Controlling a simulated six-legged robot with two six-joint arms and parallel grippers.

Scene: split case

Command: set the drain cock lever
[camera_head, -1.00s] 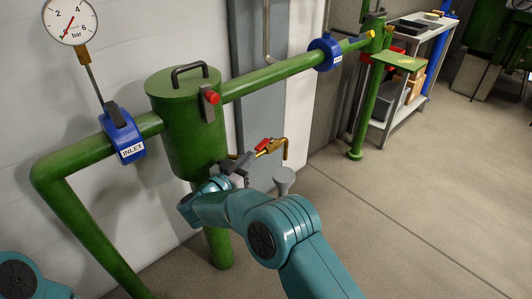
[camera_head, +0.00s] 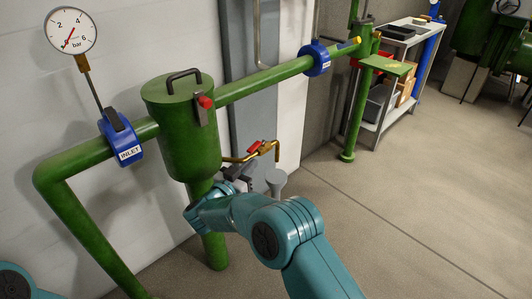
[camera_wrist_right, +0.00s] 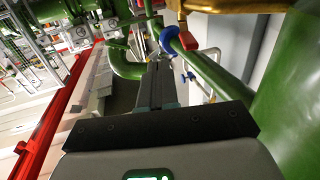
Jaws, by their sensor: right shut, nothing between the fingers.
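The drain cock is a brass pipe (camera_head: 235,159) coming out of the green vessel (camera_head: 190,135) near its bottom, with a bent-down outlet end. Its short red lever (camera_head: 254,147) lies slanted on top of the brass body. In the right wrist view the red lever (camera_wrist_right: 188,40) hangs below the brass part (camera_wrist_right: 235,5) at the top. My right gripper (camera_head: 236,177) is just below the brass pipe, apart from the lever as far as I can tell. Its fingers (camera_wrist_right: 156,85) are together and empty. My left gripper is out of view.
A grey funnel (camera_head: 276,180) stands under the brass outlet, close to my right gripper. The green inlet pipe (camera_head: 75,165) with a blue INLET clamp (camera_head: 121,140) is at left. A shelf (camera_head: 395,75) stands at the back right. The floor at right is clear.

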